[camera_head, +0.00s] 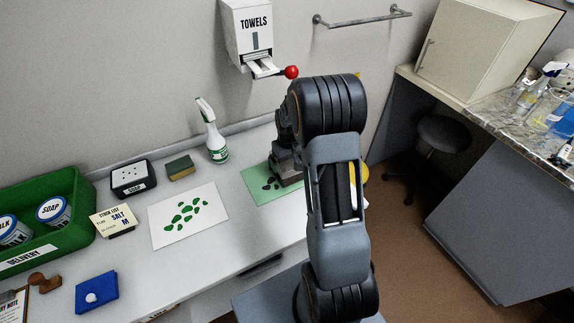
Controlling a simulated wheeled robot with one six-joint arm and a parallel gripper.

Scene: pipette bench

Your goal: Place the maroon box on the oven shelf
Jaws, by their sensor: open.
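I see no maroon box in this view; my arm hides part of the bench. I also see no oven that I can name for sure. A cream cabinet (487,45) with a door handle stands shut on the counter at the top right, and I cannot tell if it is the oven. My gripper (287,172) is low over the green mat (262,191), partly behind my arm. It is open, though its fingertips are hard to make out. I cannot see anything between its fingers.
A spray bottle (214,140), sponge (180,168), soap dish (132,178), white patterned sheet (188,214) and green delivery crate (70,235) are on the bench. A towel dispenser (247,30) hangs above. A stool (443,134) stands by the right counter. Floor shows between bench and counter.

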